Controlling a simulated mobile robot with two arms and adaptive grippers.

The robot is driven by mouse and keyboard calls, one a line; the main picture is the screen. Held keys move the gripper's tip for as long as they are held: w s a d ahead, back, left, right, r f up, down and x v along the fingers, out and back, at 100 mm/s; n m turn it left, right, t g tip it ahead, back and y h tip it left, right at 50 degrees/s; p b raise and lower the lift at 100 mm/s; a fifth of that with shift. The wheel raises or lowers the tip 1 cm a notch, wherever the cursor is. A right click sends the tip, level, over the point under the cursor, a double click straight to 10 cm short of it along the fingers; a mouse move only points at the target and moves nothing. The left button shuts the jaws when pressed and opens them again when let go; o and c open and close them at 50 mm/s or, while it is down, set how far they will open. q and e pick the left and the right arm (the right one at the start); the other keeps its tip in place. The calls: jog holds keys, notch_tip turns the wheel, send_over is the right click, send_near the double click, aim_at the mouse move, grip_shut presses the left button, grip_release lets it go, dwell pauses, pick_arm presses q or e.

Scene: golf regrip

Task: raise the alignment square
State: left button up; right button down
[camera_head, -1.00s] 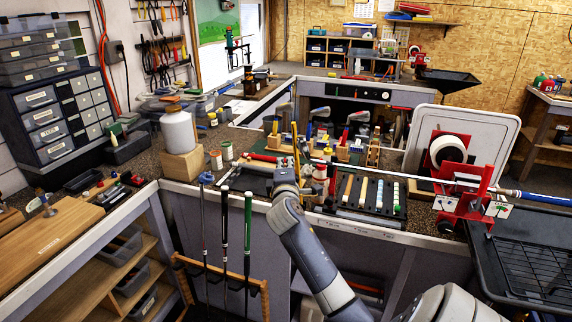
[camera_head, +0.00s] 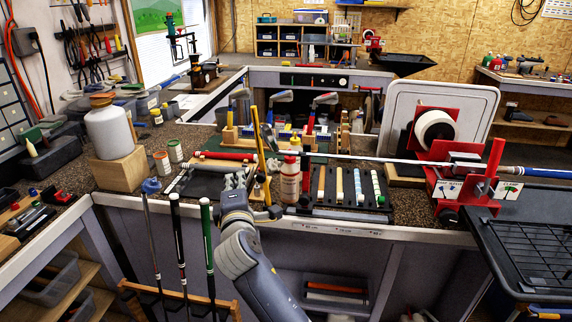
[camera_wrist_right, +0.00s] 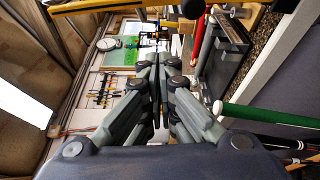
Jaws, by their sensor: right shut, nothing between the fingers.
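My right gripper (camera_head: 238,182) is shut and empty above the bench's front edge. In the right wrist view its fingers (camera_wrist_right: 158,62) are together with nothing between them. A thin yellow bar (camera_head: 262,155) stands nearly upright just right of the gripper; it may be part of the alignment square, but I cannot tell for sure. The bar also crosses the top of the right wrist view (camera_wrist_right: 95,7), beside the fingers and not between them. Its lower end is partly hidden by the gripper and small items. My left gripper is not in view.
A red-handled tool (camera_head: 224,155) lies behind the gripper. A bottle (camera_head: 290,180) and a tray of grips (camera_head: 345,207) are to its right. A shaft (camera_head: 375,158) runs to the red clamp (camera_head: 470,180). Upright clubs (camera_head: 207,240) stand in front of the bench.

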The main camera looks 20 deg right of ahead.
aim_at(261, 166)
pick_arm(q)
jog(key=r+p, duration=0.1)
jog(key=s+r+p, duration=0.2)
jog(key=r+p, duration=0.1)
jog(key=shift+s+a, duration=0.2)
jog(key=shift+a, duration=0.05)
pick_arm(e)
jog(key=w+d, duration=0.5)
jog(key=w, duration=0.1)
jog(key=shift+w+d+r, duration=0.25)
jog(key=shift+w+d, duration=0.05)
jog(key=shift+w, duration=0.1)
jog(key=shift+s+d+r+m+b, duration=0.1)
jog(key=shift+s+d+m+b, duration=0.2)
jog(key=shift+d, duration=0.2)
jog(key=shift+s+d+m+b, duration=0.15)
jog(key=shift+s+d+m, duration=0.25)
jog(key=shift+d, duration=0.1)
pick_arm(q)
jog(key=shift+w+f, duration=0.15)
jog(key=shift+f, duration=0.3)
pick_arm(e)
jog(key=shift+r+t, duration=0.1)
jog(key=shift+t, duration=0.2)
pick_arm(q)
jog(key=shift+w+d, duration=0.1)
